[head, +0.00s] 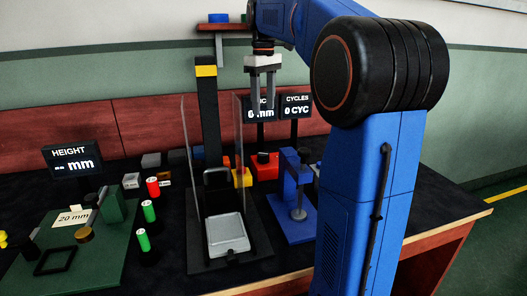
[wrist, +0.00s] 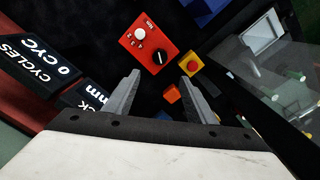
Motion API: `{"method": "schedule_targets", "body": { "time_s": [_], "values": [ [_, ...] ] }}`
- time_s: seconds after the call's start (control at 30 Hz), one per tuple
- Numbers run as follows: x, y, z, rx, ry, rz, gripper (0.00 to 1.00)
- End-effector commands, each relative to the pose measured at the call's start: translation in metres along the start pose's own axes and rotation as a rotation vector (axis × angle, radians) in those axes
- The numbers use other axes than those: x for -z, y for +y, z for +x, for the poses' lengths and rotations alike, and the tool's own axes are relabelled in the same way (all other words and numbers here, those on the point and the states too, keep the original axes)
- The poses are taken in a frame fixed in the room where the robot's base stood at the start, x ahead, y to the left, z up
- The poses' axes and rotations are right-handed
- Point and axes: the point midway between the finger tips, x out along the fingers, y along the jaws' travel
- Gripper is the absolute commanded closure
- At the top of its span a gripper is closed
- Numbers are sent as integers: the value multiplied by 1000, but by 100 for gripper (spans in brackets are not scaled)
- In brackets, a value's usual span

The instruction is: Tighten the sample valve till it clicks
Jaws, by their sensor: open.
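I cannot pick out a thing that is clearly a sample valve. A red box (head: 265,172) with a black round knob stands behind the clear-sided machine; in the wrist view the box (wrist: 135,45) shows the knob (wrist: 160,58) with a pale line across it, and white and red spots beside it. My gripper (head: 263,100) hangs above the bench, fingers down, open and empty. In the wrist view its fingers (wrist: 160,84) are spread apart, with the red box beyond their tips and not touched.
A yellow box with a red button (wrist: 191,65) stands beside the red box. A blue clamp stand (head: 286,185) is right of the clear-sided machine (head: 205,115). Displays (head: 296,106) stand behind. Red and green cylinders (head: 149,211) and a height gauge board (head: 105,255) are left.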

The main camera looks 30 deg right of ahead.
Motion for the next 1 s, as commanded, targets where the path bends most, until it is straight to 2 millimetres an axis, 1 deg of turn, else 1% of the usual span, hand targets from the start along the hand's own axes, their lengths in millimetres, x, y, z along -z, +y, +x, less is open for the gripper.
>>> {"method": "schedule_targets", "body": {
  "time_s": [0.13,0.27,0.37,0.57,1.0],
  "values": [
    [0,0,1,0,0,-105,50],
    [0,0,4,1,-1,-133,50],
    [0,0,12,2,-2,-133,50],
    [-1,0,44,2,-2,-132,50],
    [-1,0,122,2,-2,-130,50]
  ]
}}
